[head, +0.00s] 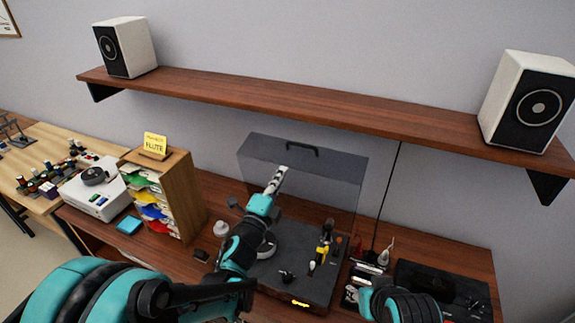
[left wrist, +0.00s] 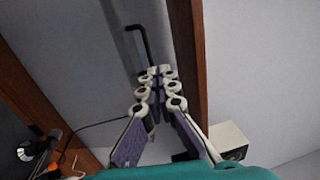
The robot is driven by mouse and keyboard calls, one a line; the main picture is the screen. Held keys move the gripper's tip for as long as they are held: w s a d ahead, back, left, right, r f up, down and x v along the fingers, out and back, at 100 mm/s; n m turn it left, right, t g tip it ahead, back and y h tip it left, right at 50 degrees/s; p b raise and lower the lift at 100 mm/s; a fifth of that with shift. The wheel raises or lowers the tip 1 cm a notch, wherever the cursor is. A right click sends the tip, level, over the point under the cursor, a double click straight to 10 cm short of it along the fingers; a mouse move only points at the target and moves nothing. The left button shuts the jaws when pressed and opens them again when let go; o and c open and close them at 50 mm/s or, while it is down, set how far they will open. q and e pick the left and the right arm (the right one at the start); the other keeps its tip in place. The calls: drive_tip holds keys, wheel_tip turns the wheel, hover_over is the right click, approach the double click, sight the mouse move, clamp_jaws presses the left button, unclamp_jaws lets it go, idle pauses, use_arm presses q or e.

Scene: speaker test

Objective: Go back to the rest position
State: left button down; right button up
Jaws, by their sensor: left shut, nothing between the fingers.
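My left gripper (head: 280,173) is raised in front of the turntable's open lid, its fingers together and empty. In the left wrist view its white-and-purple fingers (left wrist: 158,76) meet at the tips. My left arm crosses over the left part of the dark turntable (head: 300,292) and hides some of it. Part of my right arm (head: 400,304) shows at the bottom right of the head view, but its gripper cannot be made out.
A long wooden shelf (head: 270,95) runs along the wall, with a white speaker at the left (head: 124,47) and another at the right (head: 527,102). The smoky lid (head: 330,178) stands upright behind the turntable. A wooden sorter (head: 178,180) stands left.

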use_arm(q)
drive_tip(key=s+a+f+n+g+y+b, duration=0.25)
drive_tip(key=s+a+n+y, duration=0.2)
drive_tip(key=a+n, duration=0.3)
drive_tip(key=s+a+f+n+g+y+b, duration=0.1)
drive_tip(key=s+a+f+n+g+y, duration=0.1)
drive_tip(key=s+a+f+n+y, duration=0.4)
drive_tip(key=s+a+f+n+g+h+b, duration=0.1)
drive_tip(key=s+f+n+g, duration=0.2)
drive_tip(key=s, duration=0.5)
drive_tip(key=s+a+f+n+g+h+b, duration=0.1)
drive_tip(key=s+f+n+g, duration=0.3)
drive_tip(key=s, duration=0.5)
wheel_tip(320, 180, down, 2)
drive_tip(key=shift+a+f+n+h+b, duration=0.15)
drive_tip(key=shift+a+n+h+b, duration=0.35)
drive_tip(key=shift+n, duration=0.45)
